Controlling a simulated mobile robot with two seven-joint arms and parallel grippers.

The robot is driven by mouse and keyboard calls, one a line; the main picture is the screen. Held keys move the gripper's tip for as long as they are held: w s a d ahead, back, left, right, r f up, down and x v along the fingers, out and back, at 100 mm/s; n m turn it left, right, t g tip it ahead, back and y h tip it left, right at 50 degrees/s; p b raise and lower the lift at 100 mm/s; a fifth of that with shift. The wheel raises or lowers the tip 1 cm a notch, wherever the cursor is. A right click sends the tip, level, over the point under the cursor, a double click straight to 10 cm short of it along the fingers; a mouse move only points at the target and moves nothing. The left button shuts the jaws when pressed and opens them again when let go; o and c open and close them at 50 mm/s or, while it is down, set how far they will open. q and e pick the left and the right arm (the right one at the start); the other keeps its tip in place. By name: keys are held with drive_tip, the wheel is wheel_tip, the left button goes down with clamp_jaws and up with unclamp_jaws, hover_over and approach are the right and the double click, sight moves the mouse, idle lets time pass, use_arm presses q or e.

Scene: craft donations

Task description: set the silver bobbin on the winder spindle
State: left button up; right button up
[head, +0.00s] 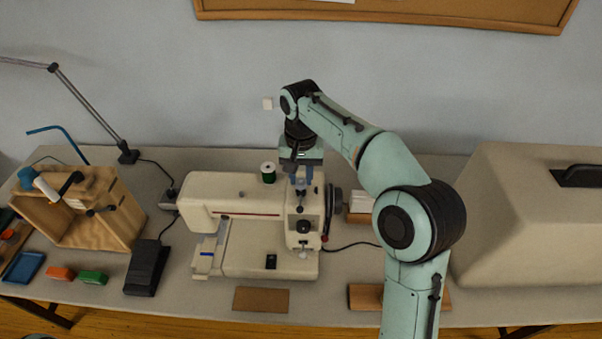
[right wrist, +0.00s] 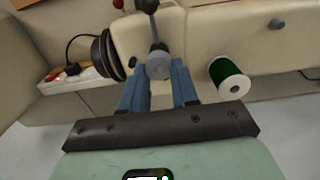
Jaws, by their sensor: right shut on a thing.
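My right gripper (head: 303,183) points down over the right end of the cream sewing machine (head: 235,190). In the right wrist view its blue fingers (right wrist: 160,78) are shut on the silver bobbin (right wrist: 159,67), a small grey disc between the fingertips. A thin metal post with a dark knob (right wrist: 149,6) shows just beyond the bobbin. The winder spindle cannot be made out clearly, and I cannot tell whether the bobbin touches it. In the head view the bobbin is too small to make out at the fingers. My left gripper is not in view.
A green thread spool (head: 268,173) stands on the machine, close beside the fingers in the right wrist view (right wrist: 231,80). The dark handwheel (right wrist: 104,54) is on the other side. A large beige cover (head: 525,220) stands at right, a wooden box (head: 120,220) at left.

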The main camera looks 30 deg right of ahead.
idle(0.3)
drive_tip(key=shift+f, duration=0.15)
drive_tip(key=shift+f, duration=0.7)
drive_tip(key=o, duration=1.1)
drive_tip(key=shift+r, duration=0.1)
